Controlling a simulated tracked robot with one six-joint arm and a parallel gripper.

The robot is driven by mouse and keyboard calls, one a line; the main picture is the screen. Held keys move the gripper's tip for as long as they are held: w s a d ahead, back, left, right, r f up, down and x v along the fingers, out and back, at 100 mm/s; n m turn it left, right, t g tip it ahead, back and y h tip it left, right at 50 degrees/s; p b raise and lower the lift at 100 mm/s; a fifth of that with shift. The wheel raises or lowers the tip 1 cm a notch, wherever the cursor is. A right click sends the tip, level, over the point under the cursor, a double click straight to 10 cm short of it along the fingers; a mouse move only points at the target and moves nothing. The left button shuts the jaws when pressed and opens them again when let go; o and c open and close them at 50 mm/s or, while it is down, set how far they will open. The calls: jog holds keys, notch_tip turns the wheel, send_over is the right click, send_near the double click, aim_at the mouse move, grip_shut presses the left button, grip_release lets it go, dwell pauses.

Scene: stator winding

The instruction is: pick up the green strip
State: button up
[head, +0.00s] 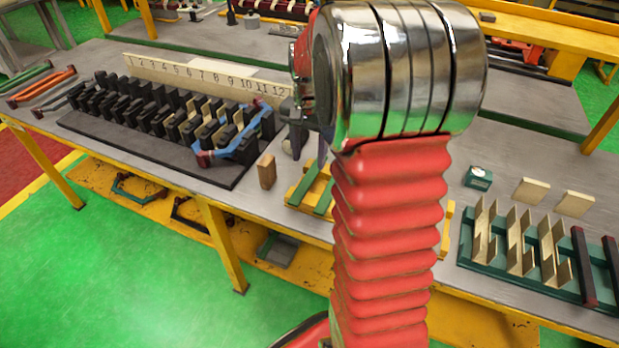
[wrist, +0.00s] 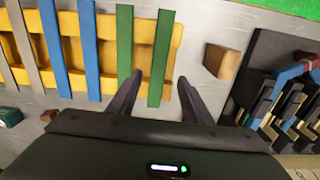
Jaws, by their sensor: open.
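Two green strips lie side by side across a yellow rack (wrist: 145,53) in the wrist view. The right green strip (wrist: 162,48) runs between the spread fingers of my gripper (wrist: 159,80). The left green strip (wrist: 124,35) lies just outside the left finger. My gripper is open and holds nothing. I cannot tell its height above the strips. In the head view part of a green strip (head: 306,184) shows on the rack, while my arm hides the rest and most of my gripper.
Two blue strips (wrist: 90,45) and grey ones lie left of the green ones. A wooden block (wrist: 221,61) stands right of the rack. The black slotted stator (head: 150,125) with a blue coil (head: 232,137) is farther left on the table. A green tray (head: 540,262) with upright plates is right.

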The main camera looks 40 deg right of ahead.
aim_at(309, 177)
jog(key=shift+f, duration=0.1)
jog(key=shift+s+a+f, duration=0.1)
jog(key=shift+f, duration=1.2)
jog(key=shift+s+a+f, duration=0.1)
jog(key=shift+f, duration=1.2)
grip_shut()
